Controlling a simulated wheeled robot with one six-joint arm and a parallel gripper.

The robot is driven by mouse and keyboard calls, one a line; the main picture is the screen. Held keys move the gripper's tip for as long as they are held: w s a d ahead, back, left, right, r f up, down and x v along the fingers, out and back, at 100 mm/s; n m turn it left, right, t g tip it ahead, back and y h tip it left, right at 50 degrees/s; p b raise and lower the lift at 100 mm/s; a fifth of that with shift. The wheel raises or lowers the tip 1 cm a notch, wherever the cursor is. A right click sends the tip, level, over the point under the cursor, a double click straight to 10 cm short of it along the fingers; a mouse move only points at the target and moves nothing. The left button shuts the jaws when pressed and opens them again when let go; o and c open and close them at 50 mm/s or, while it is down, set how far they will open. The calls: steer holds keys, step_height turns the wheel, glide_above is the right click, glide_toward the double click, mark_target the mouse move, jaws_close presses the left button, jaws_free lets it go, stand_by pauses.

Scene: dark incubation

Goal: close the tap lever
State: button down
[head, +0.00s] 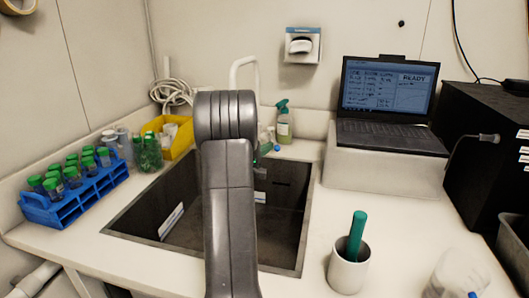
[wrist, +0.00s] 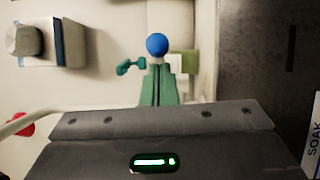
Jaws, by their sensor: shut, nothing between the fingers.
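The white tap spout (head: 243,68) rises behind the sink, partly hidden by my arm. A blue ball knob, which looks like the end of the tap lever (head: 277,148), shows at the sink's back edge. In the wrist view the blue knob (wrist: 157,45) is just beyond my green fingertips, in line with them. The lever's shaft is mostly hidden, so its angle cannot be told. My gripper (wrist: 158,66) is shut and empty; whether it touches the knob is unclear. In the head view my arm hides most of it.
A green spray bottle (head: 284,124) stands right behind the knob. The open sink (head: 285,225) lies below. A yellow bin (head: 180,138) and blue tube rack (head: 85,198) are left; a laptop (head: 390,100) and white cup (head: 348,268) with a green stick are right.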

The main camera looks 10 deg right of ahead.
steer(key=d+b, duration=0.1)
steer(key=b, duration=0.1)
steer(key=d+b, duration=0.1)
steer(key=b, duration=0.1)
steer(key=shift+s+d+b, duration=0.3)
steer(key=shift+b, duration=0.1)
steer(key=b+v, duration=0.3)
steer(key=v, duration=1)
steer(key=shift+a, duration=0.2)
steer(key=shift+w+f, duration=0.1)
